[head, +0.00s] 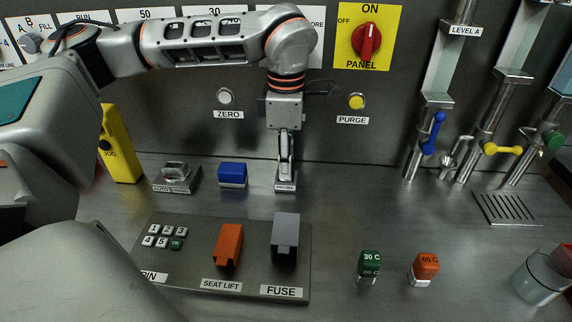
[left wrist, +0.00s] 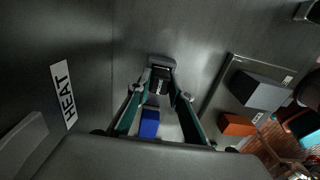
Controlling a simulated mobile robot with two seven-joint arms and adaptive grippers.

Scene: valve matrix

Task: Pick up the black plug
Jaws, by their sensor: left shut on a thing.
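My left gripper (head: 285,168) points straight down at the panel, right of the blue block (head: 233,175). In the left wrist view its two fingers (left wrist: 160,84) are closed in on a small dark piece, the black plug (left wrist: 160,75). In the head view the fingers largely hide the plug. A small labelled base (head: 286,187) shows right under the fingertips. I cannot tell whether the plug is still seated in it. The blue block also shows in the left wrist view (left wrist: 149,124), beside the fingers. My right gripper is in neither view.
A grey rocker switch (head: 175,174) and a yellow box (head: 121,145) stand left. In front are a keypad plate (head: 185,280), an orange seat lift block (head: 229,245) and a grey fuse block (head: 285,235). Green (head: 369,263) and orange (head: 425,266) caps stand right. Bare counter lies right of the gripper.

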